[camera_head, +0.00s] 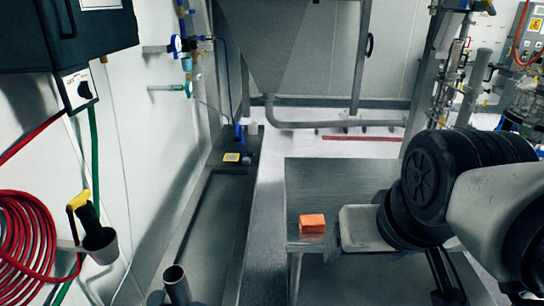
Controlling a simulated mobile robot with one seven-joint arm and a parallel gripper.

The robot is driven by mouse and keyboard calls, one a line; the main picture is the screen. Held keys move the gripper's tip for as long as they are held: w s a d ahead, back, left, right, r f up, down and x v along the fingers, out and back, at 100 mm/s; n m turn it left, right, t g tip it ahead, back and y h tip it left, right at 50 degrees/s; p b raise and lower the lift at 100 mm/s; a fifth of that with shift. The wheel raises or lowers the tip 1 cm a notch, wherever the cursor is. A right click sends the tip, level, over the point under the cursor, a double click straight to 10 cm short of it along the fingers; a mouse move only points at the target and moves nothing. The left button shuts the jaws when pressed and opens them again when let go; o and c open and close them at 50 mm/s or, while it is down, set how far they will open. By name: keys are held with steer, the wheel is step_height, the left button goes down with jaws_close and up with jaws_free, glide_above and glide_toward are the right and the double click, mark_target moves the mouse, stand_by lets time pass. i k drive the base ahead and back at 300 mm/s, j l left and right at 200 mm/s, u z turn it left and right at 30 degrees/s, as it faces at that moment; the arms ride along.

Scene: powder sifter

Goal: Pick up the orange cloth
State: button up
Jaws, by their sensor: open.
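The orange cloth (312,223) is a small, folded, block-like bundle. It lies near the front left corner of a grey metal table (345,177). My arm comes in from the right, with a large black joint and a pale link above the table's right side. A pale grey blocky part is just right of the cloth, with a small gap between them; I cannot tell whether it belongs to my arm. I cannot make out gripper fingers in this view. Nothing is seen holding the cloth.
A long dark metal trough (215,215) runs along the left wall, with a yellow-faced device (232,157) at its far end. A coiled red hose (28,245) hangs at left. A hopper (268,45) stands behind. The table's back left is clear.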

mark_target(309, 223)
steer(key=i+l+u, duration=0.45)
steer(key=l, duration=0.25)
steer(key=i+l+u, duration=0.1)
steer(key=l+u, duration=0.15)
steer(key=l, duration=0.1)
